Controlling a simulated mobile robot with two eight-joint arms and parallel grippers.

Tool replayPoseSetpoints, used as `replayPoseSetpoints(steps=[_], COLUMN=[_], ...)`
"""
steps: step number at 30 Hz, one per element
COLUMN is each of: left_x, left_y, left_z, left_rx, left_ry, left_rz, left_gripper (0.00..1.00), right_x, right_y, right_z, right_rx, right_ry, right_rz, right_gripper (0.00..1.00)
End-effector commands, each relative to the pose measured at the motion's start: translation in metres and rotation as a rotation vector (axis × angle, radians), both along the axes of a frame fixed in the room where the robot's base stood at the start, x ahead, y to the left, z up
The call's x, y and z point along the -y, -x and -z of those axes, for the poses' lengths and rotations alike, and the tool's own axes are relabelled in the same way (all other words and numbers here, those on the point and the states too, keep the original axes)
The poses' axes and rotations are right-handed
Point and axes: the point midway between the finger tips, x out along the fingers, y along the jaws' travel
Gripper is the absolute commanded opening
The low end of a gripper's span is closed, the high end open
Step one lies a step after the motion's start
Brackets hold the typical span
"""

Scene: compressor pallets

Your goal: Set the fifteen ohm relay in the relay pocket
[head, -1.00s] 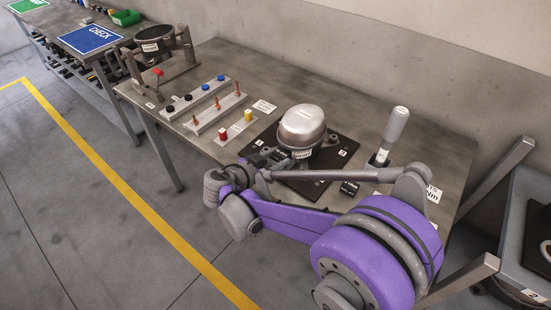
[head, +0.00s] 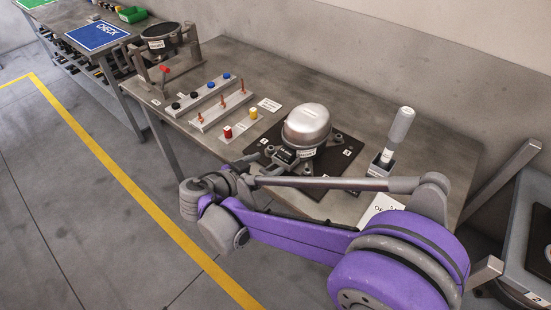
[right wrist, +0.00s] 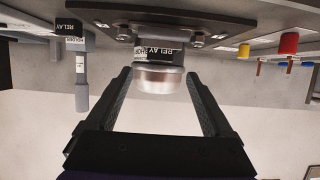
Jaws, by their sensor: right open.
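My right gripper (head: 290,160) is open and empty, in front of the silver compressor dome (head: 306,124). In the right wrist view, which is upside down, its two black fingers (right wrist: 160,100) stand apart with the dome (right wrist: 160,78) beyond them. A white label with text (right wrist: 158,52) is on the dome's lower side. A dark block with a RELAY label (right wrist: 69,28) shows at the upper left of that view. I cannot make out the fifteen ohm relay or its pocket with certainty. My left gripper is not in view.
The compressor stands on a dark plate (head: 343,150). A grey-handled tool (head: 401,126) stands upright right of it. Red (head: 227,131) and yellow (head: 253,114) posts and metal rails (head: 202,94) lie to the left. A bench with a blue CHECK mat (head: 97,36) is farther left.

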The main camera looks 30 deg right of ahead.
Motion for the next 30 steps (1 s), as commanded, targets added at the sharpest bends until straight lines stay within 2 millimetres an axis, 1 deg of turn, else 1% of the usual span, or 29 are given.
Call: replayPoseSetpoints(steps=[1, 3, 8, 11, 14, 17, 18, 20, 21, 24, 27, 30], left_x=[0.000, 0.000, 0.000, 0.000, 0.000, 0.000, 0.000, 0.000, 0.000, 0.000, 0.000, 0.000], left_y=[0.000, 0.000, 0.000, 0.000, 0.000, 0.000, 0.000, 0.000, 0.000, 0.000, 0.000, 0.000], left_z=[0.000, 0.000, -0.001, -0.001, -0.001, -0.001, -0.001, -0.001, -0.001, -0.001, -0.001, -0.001], left_rx=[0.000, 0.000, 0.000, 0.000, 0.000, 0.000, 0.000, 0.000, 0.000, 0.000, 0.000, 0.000], left_ry=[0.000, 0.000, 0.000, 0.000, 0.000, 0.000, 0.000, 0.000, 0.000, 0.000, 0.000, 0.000], left_rz=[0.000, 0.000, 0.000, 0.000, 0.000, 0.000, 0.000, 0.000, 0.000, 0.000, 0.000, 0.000], left_gripper=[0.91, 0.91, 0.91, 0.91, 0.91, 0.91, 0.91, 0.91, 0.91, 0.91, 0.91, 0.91], right_x=[-0.010, -0.020, -0.035, -0.035, -0.021, -0.003, 0.002, 0.005, 0.004, -0.006, -0.020, -0.030], right_y=[0.003, 0.008, 0.014, 0.020, 0.036, 0.068, 0.084, 0.108, 0.124, 0.158, 0.180, 0.193], right_z=[-0.004, -0.009, -0.016, -0.015, -0.005, 0.015, 0.025, 0.040, 0.049, 0.067, 0.079, 0.084], right_rx=[-0.001, 0.000, 0.001, -0.032, -0.160, -0.371, -0.456, -0.568, -0.625, -0.701, -0.704, -0.679], right_ry=[-0.001, 0.000, 0.000, -0.011, -0.058, -0.157, -0.206, -0.281, -0.328, -0.414, -0.450, -0.450], right_rz=[-0.004, -0.003, -0.002, -0.009, -0.054, -0.168, -0.237, -0.360, -0.449, -0.679, -0.873, -1.011], right_gripper=[0.86, 0.86, 0.86, 0.86, 0.86, 0.86, 0.86, 0.86, 0.86, 0.86, 0.86, 0.86])
